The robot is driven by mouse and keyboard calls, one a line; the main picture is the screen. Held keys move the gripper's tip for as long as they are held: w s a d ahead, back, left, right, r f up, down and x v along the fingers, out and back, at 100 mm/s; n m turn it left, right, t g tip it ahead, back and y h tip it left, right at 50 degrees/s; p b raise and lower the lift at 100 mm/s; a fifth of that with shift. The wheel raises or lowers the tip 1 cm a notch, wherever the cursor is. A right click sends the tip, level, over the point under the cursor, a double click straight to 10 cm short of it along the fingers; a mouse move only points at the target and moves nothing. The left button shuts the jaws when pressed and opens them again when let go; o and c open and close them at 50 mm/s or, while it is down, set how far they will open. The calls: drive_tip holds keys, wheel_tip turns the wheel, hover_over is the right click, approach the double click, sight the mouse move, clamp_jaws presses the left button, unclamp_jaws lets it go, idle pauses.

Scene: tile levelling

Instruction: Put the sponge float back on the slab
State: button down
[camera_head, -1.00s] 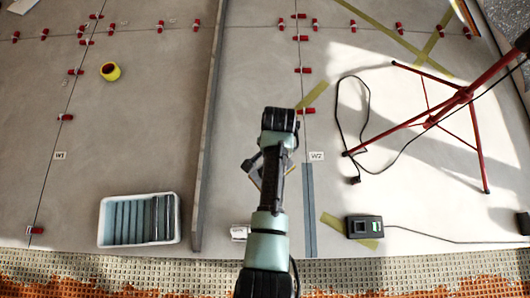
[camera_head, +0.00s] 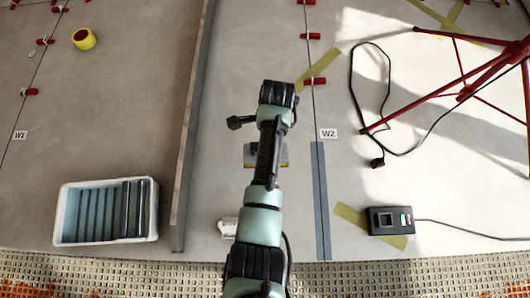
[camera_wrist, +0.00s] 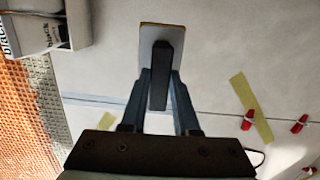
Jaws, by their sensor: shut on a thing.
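The sponge float (camera_wrist: 161,36) has a pale flat pad with a tan edge and a dark bar handle. My gripper (camera_wrist: 159,85) is shut on the handle in the wrist view, one finger on each side. In the head view the float (camera_head: 249,153) shows on both sides of my arm, which hides its middle and my fingertips. The float is over the grey slab (camera_head: 225,105), left of the W2 label. I cannot tell whether its pad touches the slab.
A long upright bar (camera_head: 192,130) runs left of my arm. A white tray of strips (camera_head: 66,215) stands beyond it. A small printed box (camera_head: 228,227) sits near the front edge. A black device (camera_head: 390,221), cable and red tripod (camera_head: 485,72) are on the right.

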wheel_tip(320, 180, down, 2)
drive_tip(key=shift+w+a+b, duration=0.1)
drive_tip(key=shift+w+b, duration=0.05)
drive_tip(key=shift+b, duration=0.5)
wheel_tip(320, 180, down, 9)
drive_tip(key=b, duration=0.8)
drive_tip(key=shift+f, duration=0.2)
drive_tip(key=shift+r, duration=0.15)
drive_tip(key=c, duration=0.7)
unclamp_jaws()
drive_tip(key=shift+f, duration=0.2)
drive_tip(key=shift+o, duration=0.2)
drive_tip(key=r+p, duration=0.3)
drive_tip(key=r, duration=0.1)
drive_tip(key=r+p, duration=0.3)
drive_tip(key=r, duration=0.1)
drive_tip(key=d+r+p, duration=0.1)
drive_tip(key=r+p, duration=0.2)
drive_tip(key=r, duration=0.1)
drive_tip(key=shift+d+r, duration=0.1)
drive_tip(key=shift+r, duration=0.05)
